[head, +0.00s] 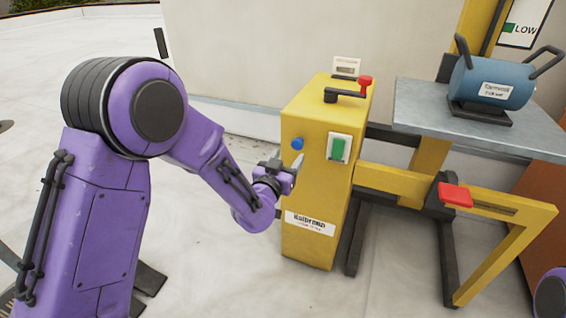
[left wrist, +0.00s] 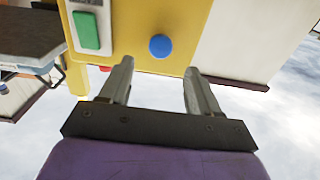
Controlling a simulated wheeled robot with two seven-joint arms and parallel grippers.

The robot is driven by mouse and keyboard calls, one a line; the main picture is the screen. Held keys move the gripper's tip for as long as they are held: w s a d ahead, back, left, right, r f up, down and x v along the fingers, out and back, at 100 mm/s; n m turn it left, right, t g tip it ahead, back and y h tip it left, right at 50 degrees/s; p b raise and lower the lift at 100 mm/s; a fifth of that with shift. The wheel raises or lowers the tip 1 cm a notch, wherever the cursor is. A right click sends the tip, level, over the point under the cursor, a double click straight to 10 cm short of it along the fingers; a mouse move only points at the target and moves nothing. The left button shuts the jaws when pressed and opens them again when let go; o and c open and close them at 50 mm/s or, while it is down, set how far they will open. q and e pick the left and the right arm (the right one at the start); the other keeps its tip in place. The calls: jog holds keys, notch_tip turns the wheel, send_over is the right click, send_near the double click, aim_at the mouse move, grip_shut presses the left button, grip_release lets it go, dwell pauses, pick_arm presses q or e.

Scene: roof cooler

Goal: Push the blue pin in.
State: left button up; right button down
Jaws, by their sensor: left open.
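The blue pin (head: 297,143) is a round blue knob on the front face of a yellow cabinet (head: 309,186). It stands out from the face, left of a green switch on a white plate. In the left wrist view the blue pin (left wrist: 160,46) is beyond and between the fingertips, a little above them. My left gripper (head: 284,163) is open and empty, just below and in front of the pin, apart from it; it also shows in the left wrist view (left wrist: 157,73). My right gripper is not in view.
The green switch (head: 338,149) is close to the pin. A black crank with a red knob (head: 365,82) is on the cabinet top. A red pad (head: 455,195) is on a yellow frame at right. A blue cylinder (head: 495,80) stands on a grey table (head: 420,108).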

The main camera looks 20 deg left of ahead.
pick_arm(q)
jog(key=s, duration=0.4)
jog(key=shift+d, duration=0.1)
jog(key=s+a+f+n+g+y, duration=0.1)
jog(key=s+f+n+g, duration=0.15)
jog(key=s+f, duration=0.4)
jog(key=s+a+f+n+g, duration=0.2)
jog(key=s+f+g, duration=0.15)
jog(key=f, duration=0.55)
jog(key=s+a+f+n+g+y, duration=0.1)
jog(key=s+f+n+g, duration=0.15)
jog(key=s+f, duration=0.4)
jog(key=s+a+f+g, duration=0.1)
jog(key=s+f+g, duration=0.2)
jog(key=s+f, duration=0.5)
jog(key=s+a+f+g, duration=0.1)
jog(key=s+f+g, duration=0.35)
jog(key=s, duration=0.65)
notch_tip(320, 180, up, 23)
jog(key=t+p, duration=0.1)
jog(key=p, duration=2.2)
jog(key=shift+w+d+r+m, duration=0.15)
jog(key=shift+w+d+m, duration=0.1)
jog(key=shift+m, duration=0.15)
